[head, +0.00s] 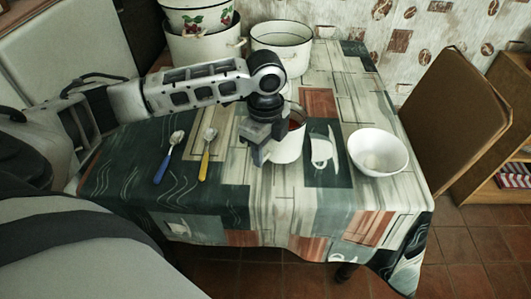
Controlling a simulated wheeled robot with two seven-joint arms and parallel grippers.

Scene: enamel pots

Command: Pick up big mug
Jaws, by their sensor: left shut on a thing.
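The big mug (289,148) is white with a reddish-brown inside. It stands upright at the middle of the table, partly hidden behind my left gripper. My left gripper (258,155) points down at the mug's left side and is shut on it. The fingertips are small and dark here, so the exact grip point is hard to see. My right gripper is not in view.
A white bowl (378,152) stands to the right on the patterned table (235,218). A yellow-handled spoon (206,160) and a blue-handled spoon (164,163) lie to the left. White enamel pots (284,40) stand at the back. A chair (450,115) is at right.

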